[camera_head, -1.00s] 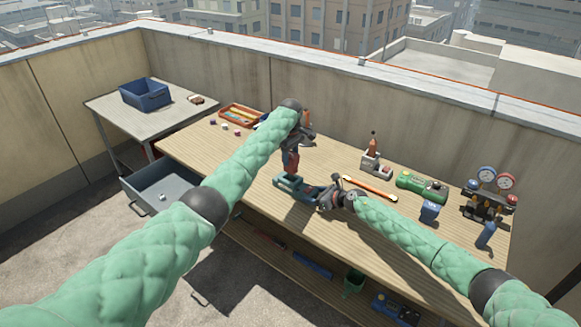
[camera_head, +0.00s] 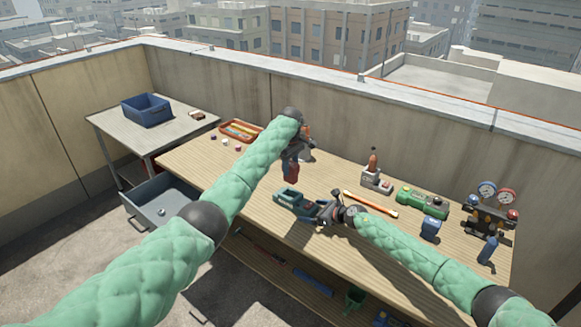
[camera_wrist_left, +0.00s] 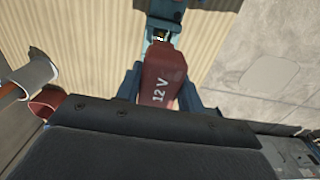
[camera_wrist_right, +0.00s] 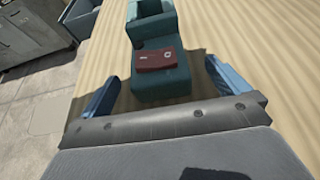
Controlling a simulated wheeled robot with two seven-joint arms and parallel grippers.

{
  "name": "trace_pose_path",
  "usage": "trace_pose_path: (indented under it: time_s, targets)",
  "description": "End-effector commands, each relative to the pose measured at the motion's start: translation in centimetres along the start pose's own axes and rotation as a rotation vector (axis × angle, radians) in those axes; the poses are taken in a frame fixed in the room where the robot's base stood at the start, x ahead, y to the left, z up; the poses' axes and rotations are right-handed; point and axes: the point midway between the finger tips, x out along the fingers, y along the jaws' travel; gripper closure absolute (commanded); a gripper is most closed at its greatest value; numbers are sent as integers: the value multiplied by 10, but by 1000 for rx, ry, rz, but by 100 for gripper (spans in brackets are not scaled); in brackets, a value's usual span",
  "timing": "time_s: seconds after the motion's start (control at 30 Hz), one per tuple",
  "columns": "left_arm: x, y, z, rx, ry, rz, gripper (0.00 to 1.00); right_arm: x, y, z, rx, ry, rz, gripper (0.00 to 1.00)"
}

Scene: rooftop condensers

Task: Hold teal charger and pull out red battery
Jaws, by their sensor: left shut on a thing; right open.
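The red battery (camera_head: 291,172), marked 12 V, is held in my left gripper (camera_head: 292,160), above the bench and clear of the charger in the head view. The left wrist view shows the red battery (camera_wrist_left: 163,76) between the shut blue fingers. The teal charger (camera_head: 290,203) lies on the wooden bench. My right gripper (camera_head: 318,212) is beside its right end. In the right wrist view the teal charger (camera_wrist_right: 160,85) sits between the open blue fingers, with a gap on each side. A dark red patch (camera_wrist_right: 157,59) shows on its top.
A red-orange tray (camera_head: 240,131) lies at the bench's far left. A side table (camera_head: 105,122) holds a blue bin (camera_head: 147,110). An open drawer (camera_head: 150,187) juts out below.

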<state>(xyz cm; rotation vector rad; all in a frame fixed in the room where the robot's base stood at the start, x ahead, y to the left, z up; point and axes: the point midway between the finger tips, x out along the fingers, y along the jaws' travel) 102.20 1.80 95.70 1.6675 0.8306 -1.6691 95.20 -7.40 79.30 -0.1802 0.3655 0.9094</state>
Motion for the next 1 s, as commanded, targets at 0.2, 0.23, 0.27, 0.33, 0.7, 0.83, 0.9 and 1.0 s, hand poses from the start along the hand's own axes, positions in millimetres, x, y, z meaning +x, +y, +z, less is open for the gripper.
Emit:
trace_pose_path:
  time_s: [0.2, 0.23, 0.27, 0.33, 0.7, 0.83, 0.9, 1.0]
  targets:
    - [-1, 0, 0, 0, 0, 1, 92, -1, 0, 0, 0, 0, 0, 0]
    - [-2, 0, 0, 0, 0, 1, 92, -2, 0, 1, 0, 0, 0, 0]
    - [-3, 0, 0, 0, 0, 1, 92, -4, 0, 1, 0, 0, 0, 0]
    - [-6, 0, 0, 0, 0, 1, 92, -10, -1, 2, 0, 1, -1, 0]
    - [-21, 0, 0, 0, 0, 1, 92, -45, 0, 2, 0, 0, -1, 0]
    - [-26, 0, 0, 0, 0, 1, 92, -58, -1, 2, 0, 0, -1, 0]
    - [-28, 0, 0, 0, 0, 1, 92, -65, 0, 1, 0, 1, 0, 0]
    - [-31, 0, 0, 0, 0, 1, 92, -74, 0, 1, 0, 1, 0, 0]
